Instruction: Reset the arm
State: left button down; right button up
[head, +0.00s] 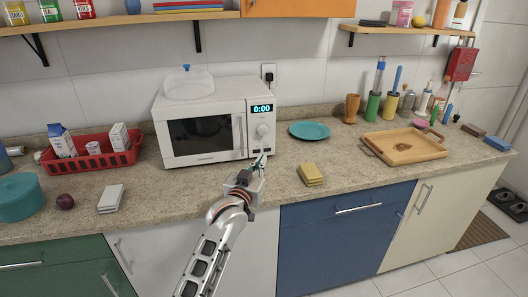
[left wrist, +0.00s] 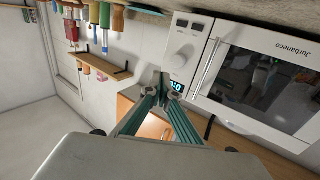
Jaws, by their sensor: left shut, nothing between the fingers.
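My left arm reaches up from the bottom of the head view. Its gripper (head: 260,161) is shut and empty, in front of the lower right part of the white microwave (head: 205,136). In the left wrist view the gripper's teal fingers (left wrist: 163,82) meet at their tips. The microwave (left wrist: 265,80) fills the right of that view, and its display lies just behind the fingers. I cannot tell whether the fingertips touch the microwave. My right gripper is in neither view.
A yellow sponge stack (head: 311,174) lies right of my gripper, with a teal plate (head: 309,130) behind it. A wooden tray (head: 435,149) stands further right. A red basket (head: 92,162) and teal pot (head: 17,199) are at left. Shelves hang above the counter.

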pick_arm(q)
jog(key=s+a+f+m+g+y, duration=0.2)
jog(key=s+a+f+g+y, duration=0.3)
jog(key=s+a+f, duration=1.4)
jog(key=s+a+r+m+g+y, duration=0.15)
jog(key=s+a, duration=0.25)
jog(key=s, duration=0.4)
jog(key=s+a+g+y, duration=0.15)
jog(key=s+a, duration=0.25)
jog(key=s, duration=0.4)
jog(key=s+a+m+g+y, duration=0.1)
jog(key=s+a+g, duration=0.1)
jog(key=s+a, duration=0.45)
jog(key=d+f+n+t+h, duration=0.1)
jog(key=d+f+h, duration=0.2)
jog(key=d+f, duration=0.4)
jog(key=d+f+n+t+h, duration=0.2)
jog(key=d+f+h, duration=0.2)
jog(key=d, duration=0.7)
jog(key=shift+f+t, duration=0.3)
jog(key=shift+f, duration=1.1)
jog(key=shift+w+d, duration=0.1)
